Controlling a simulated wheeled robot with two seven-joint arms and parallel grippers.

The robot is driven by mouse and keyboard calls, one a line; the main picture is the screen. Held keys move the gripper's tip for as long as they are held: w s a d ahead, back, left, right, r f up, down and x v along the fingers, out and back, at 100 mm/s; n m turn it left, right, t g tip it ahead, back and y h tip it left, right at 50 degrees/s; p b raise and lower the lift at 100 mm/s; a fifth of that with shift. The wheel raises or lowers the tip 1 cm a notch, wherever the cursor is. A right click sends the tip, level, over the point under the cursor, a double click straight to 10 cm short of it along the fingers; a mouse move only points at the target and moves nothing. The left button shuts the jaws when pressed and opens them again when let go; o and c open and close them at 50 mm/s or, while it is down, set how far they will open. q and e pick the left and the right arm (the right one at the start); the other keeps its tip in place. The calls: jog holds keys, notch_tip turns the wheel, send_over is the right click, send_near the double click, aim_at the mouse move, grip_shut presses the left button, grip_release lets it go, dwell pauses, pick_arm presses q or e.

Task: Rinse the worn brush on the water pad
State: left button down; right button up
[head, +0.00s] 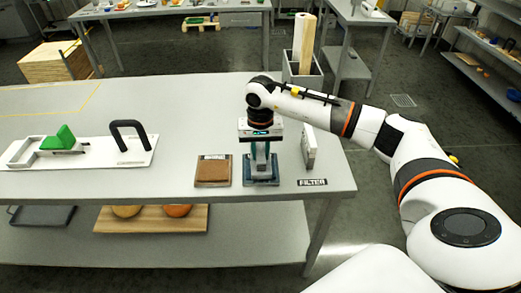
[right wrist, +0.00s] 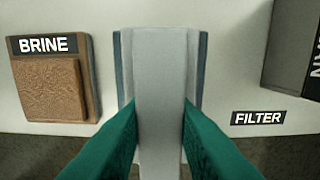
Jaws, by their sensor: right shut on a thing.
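My right gripper (head: 261,158) is shut on a light grey upright piece, likely the brush's handle (right wrist: 160,90), which stands between its two teal fingers in the right wrist view. The gripper points down over a blue pad (head: 262,181), likely the water pad, at the front of the table. Blue-grey edges of it (right wrist: 203,75) show beside the handle in the wrist view. The brush's lower end is hard to make out; I cannot tell whether it touches the pad. My left gripper is not in view.
A brown pad labelled BRINE (head: 212,173) lies just left of the blue pad. A FILTER label (head: 312,182) and an upright grey block (head: 308,148) are at the right. A white tray (head: 30,155) with a green piece and a black handle (head: 128,135) stand left.

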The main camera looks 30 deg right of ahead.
jog(key=shift+r+p, duration=1.65)
jog(key=shift+r, duration=1.85)
jog(key=shift+f, duration=0.1)
